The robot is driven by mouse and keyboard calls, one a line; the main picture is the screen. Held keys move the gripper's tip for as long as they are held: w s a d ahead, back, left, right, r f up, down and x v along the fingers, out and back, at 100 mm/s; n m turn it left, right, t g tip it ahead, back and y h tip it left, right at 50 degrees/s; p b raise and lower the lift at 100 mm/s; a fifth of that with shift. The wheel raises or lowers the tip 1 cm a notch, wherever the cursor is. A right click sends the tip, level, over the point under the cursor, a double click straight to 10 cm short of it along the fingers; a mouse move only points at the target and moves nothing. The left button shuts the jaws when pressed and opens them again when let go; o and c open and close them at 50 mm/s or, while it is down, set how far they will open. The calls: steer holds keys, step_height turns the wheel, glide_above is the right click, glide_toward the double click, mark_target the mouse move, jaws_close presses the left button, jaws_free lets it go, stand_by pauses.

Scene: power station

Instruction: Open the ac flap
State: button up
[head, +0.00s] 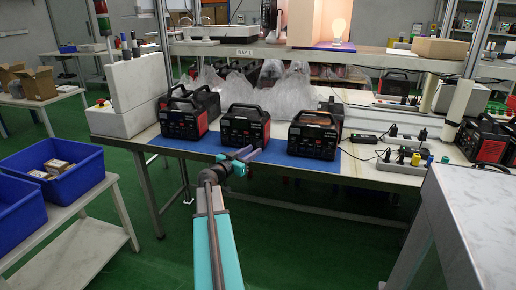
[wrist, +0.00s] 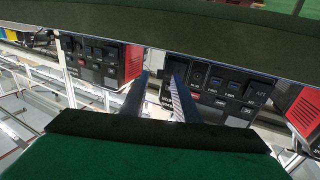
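Several black power stations with red sides stand in a row on the workbench. The middle one (head: 241,128) is directly in front of my gripper (head: 243,158). In the wrist view its front panel (wrist: 228,90) shows sockets, blue ports and a label, running from the fingertips to the right. My gripper also shows in the wrist view (wrist: 160,76); its two fingers are apart with nothing between them. The fingertips are near the left end of that panel; I cannot tell whether they touch it. I cannot make out the ac flap's outline or its state.
Other power stations stand at left (head: 184,118) and right (head: 315,134) on the blue mat (head: 355,165). Clear plastic bags (head: 285,95) lie behind. Small adapters (head: 395,155) and cables lie to the right. A grey cabinet (head: 480,205) stands at front right, blue bins (head: 55,170) at left.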

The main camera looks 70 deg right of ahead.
mark_target(258, 146)
steer(key=shift+x, duration=2.2)
